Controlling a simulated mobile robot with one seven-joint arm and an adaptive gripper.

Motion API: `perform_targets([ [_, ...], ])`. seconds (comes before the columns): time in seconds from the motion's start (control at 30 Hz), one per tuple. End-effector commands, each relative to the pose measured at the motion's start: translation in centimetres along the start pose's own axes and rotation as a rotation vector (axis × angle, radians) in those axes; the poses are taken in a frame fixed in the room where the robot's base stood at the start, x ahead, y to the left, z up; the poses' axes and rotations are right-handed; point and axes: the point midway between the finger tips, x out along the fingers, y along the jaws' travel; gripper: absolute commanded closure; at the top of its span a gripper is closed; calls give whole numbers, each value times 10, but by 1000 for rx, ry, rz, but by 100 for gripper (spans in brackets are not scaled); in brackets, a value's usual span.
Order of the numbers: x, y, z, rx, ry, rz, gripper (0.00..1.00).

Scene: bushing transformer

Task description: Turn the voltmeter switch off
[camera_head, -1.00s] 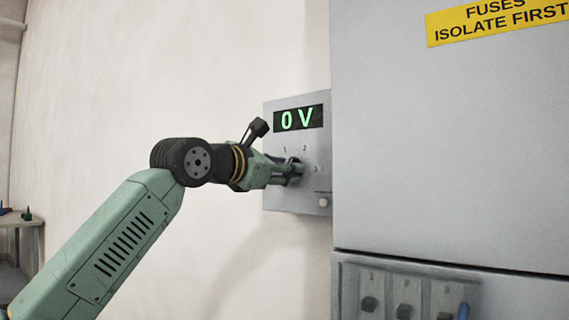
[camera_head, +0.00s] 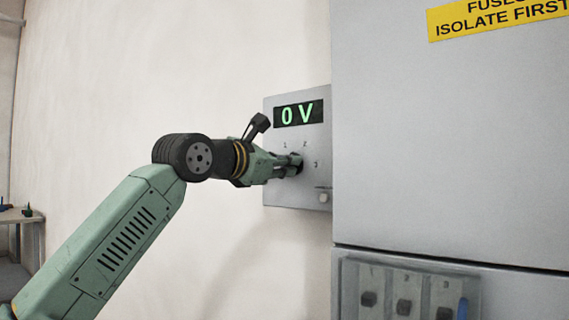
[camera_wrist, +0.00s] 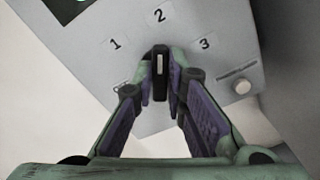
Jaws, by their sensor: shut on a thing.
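The voltmeter (camera_head: 282,193) is a grey box on the wall beside a large cabinet. Its green display (camera_head: 298,115) reads 0 V. Its switch is a black knob (camera_wrist: 160,72) with a white line, seen in the wrist view. The line stands upright in that view, roughly toward the 2. The marks 1, 2 and 3 are readable; another label (camera_wrist: 122,87) at the left is partly hidden by a finger. My gripper (camera_head: 292,164) is shut on the knob, one finger on each side; in the wrist view (camera_wrist: 160,92) the fingertips flank it.
A small round button (camera_wrist: 243,87) sits on the voltmeter's lower right. The grey cabinet (camera_head: 440,150) stands close on the right, with a yellow fuse sign (camera_head: 490,20). A panel of numbered switches (camera_head: 405,290) is below. Bare wall (camera_head: 230,60) lies left.

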Motion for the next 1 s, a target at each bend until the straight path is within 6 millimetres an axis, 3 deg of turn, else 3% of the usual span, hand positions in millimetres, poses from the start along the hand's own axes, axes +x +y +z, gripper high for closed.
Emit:
perform_targets([
  [0.47, 0, 0, 0, -105, 0, 1, 100],
  [1.0, 0, 2, -2, -583, 0, 2, 100],
])
